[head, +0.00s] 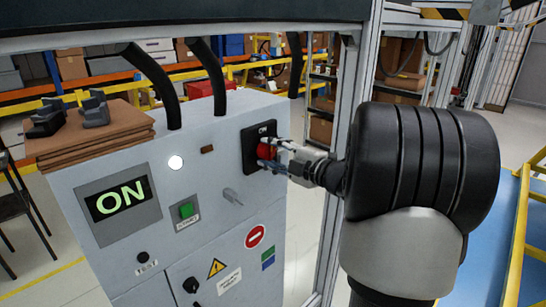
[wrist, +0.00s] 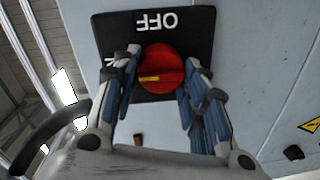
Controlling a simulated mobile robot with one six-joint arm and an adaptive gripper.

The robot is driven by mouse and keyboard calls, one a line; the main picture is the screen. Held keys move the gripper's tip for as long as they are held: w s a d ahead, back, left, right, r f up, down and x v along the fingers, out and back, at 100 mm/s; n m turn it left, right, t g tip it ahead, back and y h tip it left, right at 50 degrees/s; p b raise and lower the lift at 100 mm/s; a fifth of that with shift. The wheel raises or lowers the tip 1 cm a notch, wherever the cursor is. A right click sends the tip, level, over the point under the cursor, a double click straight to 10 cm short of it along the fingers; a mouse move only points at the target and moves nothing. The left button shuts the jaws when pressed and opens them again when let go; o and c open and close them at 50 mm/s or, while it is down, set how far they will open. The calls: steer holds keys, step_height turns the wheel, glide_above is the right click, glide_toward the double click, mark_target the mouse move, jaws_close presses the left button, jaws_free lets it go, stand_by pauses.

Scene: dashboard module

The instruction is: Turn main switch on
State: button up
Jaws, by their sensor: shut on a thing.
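The main switch is a red round knob (wrist: 161,70) on a black square plate (wrist: 112,36) on the cabinet front. The word OFF shows upside down on the plate in the wrist view; other lettering is mostly hidden behind a finger. A yellow mark lies across the knob's face. In the head view the red knob (head: 265,150) is partly covered by my gripper (head: 272,158). My gripper (wrist: 157,85) reaches in from the right and its two fingers are shut on the knob, one on each side. The cabinet display (head: 121,198) reads ON in green.
The grey cabinet (head: 215,190) also carries a green button (head: 186,210), a lit white lamp (head: 176,162), a small grey lever (head: 232,196) and a black TEST knob (head: 143,257). Cardboard (head: 92,145) lies on top. A metal frame post (head: 350,110) stands close behind my arm.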

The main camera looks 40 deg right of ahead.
steer(key=shift+n, duration=0.3)
steer(key=o, duration=1.1)
steer(key=s, duration=1.2)
steer(key=shift+d+r, duration=0.4)
steer(key=shift+w, duration=0.1)
